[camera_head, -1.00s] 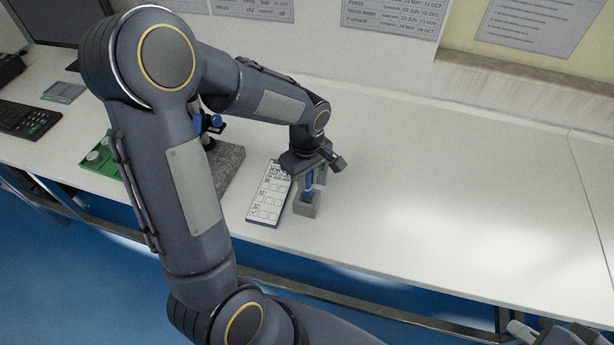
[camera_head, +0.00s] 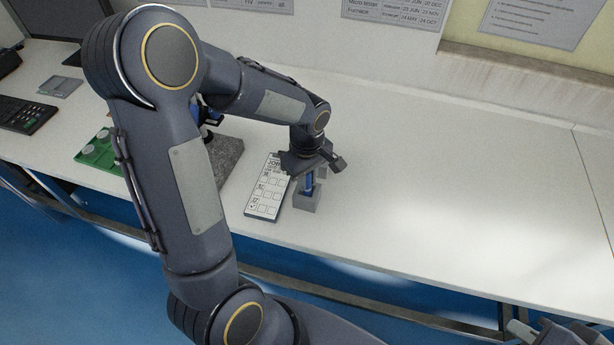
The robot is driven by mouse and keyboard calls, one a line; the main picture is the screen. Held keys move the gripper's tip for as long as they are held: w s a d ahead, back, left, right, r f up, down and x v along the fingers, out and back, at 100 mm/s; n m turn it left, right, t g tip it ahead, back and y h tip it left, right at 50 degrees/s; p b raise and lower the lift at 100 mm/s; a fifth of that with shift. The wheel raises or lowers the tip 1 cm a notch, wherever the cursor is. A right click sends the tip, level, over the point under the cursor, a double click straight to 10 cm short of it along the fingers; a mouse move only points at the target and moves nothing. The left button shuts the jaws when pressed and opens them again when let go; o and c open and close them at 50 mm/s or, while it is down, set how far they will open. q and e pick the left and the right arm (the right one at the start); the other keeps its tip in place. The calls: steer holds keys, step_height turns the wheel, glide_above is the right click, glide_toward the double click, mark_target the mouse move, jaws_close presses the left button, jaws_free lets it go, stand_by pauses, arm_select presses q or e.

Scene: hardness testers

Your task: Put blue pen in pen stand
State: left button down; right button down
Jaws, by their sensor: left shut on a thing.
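The blue pen (camera_head: 309,184) is upright, with its lower end at the grey pen stand (camera_head: 306,202) near the front edge of the table. My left gripper (camera_head: 311,172) is above the stand, pointing down and shut on the pen. The pen's upper part is hidden by the gripper. How deep the pen sits in the stand is too small to tell. My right gripper (camera_head: 525,331) shows only in part at the bottom right corner, and its fingers are not clear.
A white printed card (camera_head: 266,190) lies just left of the stand. A grey stone slab (camera_head: 228,160) and a green tray (camera_head: 97,152) are further left, partly behind my arm. A keyboard (camera_head: 27,117) is at far left. The white table (camera_head: 450,180) is clear to the right.

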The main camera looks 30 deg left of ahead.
arm_select(q)
steer(key=shift+f+b, duration=0.75)
steer(key=shift+f, duration=0.25)
steer(key=c, duration=1.2)
jaws_free()
steer(key=shift+r, duration=0.1)
steer(key=shift+c, duration=0.2)
steer(key=shift+r, duration=0.1)
step_height(320, 180, up, 7)
steer(key=shift+r, duration=0.3)
